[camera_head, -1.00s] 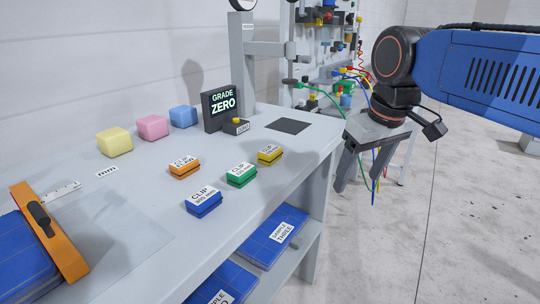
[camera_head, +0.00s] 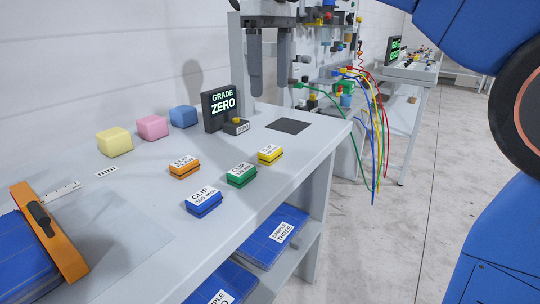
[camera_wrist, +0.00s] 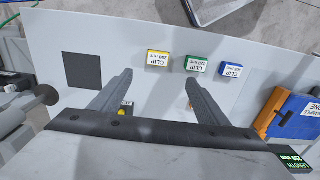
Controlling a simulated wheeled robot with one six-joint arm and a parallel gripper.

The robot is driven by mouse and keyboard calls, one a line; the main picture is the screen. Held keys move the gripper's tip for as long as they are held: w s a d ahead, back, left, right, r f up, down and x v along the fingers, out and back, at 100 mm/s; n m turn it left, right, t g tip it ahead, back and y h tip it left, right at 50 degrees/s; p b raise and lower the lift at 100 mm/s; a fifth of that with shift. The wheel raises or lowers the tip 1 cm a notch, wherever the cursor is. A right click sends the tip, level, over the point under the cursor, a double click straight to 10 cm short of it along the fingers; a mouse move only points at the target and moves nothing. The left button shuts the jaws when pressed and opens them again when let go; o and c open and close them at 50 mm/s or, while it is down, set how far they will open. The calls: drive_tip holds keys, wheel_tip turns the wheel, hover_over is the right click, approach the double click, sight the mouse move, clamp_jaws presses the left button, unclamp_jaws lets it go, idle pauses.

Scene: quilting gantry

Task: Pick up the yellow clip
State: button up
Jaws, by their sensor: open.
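The yellow clip (camera_head: 270,154) lies on the table toward its right front edge, right of the green clip (camera_head: 241,174). In the wrist view, the yellow clip (camera_wrist: 158,58) shows just beyond the fingertips, roughly between them across the picture. My gripper (camera_head: 270,94) is open and empty, with its fingers pointing down well above the table. It also shows in the wrist view (camera_wrist: 158,76). Nothing is between the fingers. The whole yellow clip is uncovered.
The blue clip (camera_head: 203,202) and orange clip (camera_head: 184,167) lie nearby. The grade display (camera_head: 221,108) and a dark square pad (camera_head: 288,126) are behind. Pastel blocks, such as the pink one (camera_head: 152,128), stand at the back left. An orange clamp (camera_head: 48,232) is at left.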

hover_over(270, 149)
drive_tip(key=f, duration=0.7)
drive_tip(key=s+f, duration=0.1)
drive_tip(key=f, duration=0.2)
drive_tip(key=shift+f, duration=0.4)
drive_tip(key=shift+w+f, duration=0.25)
drive_tip(key=shift+f, duration=1.35)
drive_tip(key=shift+w+f, duration=0.2)
drive_tip(key=shift+f, duration=1.4)
drive_tip(key=c, duration=1.1)
